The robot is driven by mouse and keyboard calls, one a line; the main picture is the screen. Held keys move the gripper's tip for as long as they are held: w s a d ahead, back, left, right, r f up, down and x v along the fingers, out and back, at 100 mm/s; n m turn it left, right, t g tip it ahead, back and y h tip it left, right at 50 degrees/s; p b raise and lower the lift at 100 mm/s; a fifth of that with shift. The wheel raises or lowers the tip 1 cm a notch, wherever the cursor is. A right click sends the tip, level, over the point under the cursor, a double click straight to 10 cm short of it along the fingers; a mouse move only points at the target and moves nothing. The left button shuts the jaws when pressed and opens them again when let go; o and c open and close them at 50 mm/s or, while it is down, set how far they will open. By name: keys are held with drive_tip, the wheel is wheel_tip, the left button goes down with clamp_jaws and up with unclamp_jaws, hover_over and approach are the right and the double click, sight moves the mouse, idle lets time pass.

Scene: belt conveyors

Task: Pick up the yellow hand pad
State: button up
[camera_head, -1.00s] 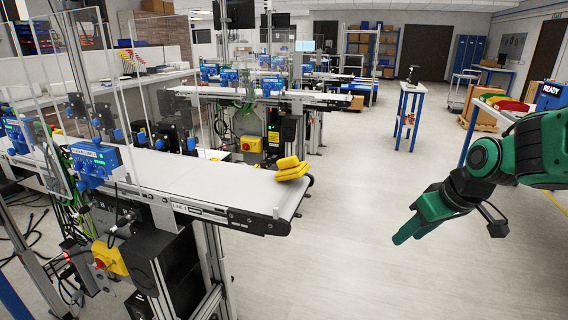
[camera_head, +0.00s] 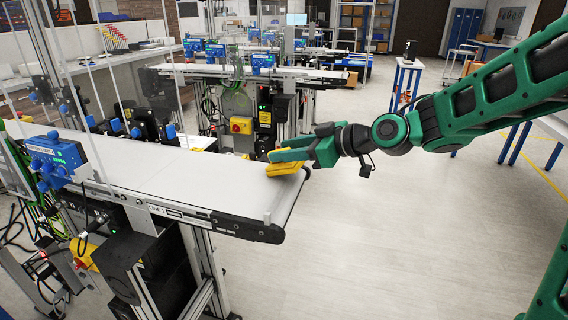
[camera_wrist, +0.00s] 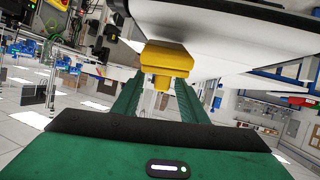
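The yellow hand pad (camera_head: 284,169) lies at the near right end of the closest conveyor belt (camera_head: 215,178). In the head view, my gripper (camera_head: 279,155) reaches in from the right, and its green fingers cover part of the pad. In the wrist view, the pad (camera_wrist: 167,59) is straight ahead, with its narrower lower part between the two green fingers (camera_wrist: 160,88). The fingers stand apart, one on each side. I cannot tell whether either finger touches the pad.
A clear panel and a blue control box (camera_head: 53,158) stand along the conveyor's left side. A yellow box with a red button (camera_head: 241,125) is behind the belt. A second conveyor (camera_head: 250,72) runs farther back. The floor at front right is open.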

drive_tip(key=shift+x, duration=2.7)
drive_tip(key=shift+s+f, duration=0.1)
drive_tip(key=shift+f, duration=0.05)
drive_tip(key=shift+c, duration=0.3)
clamp_jaws()
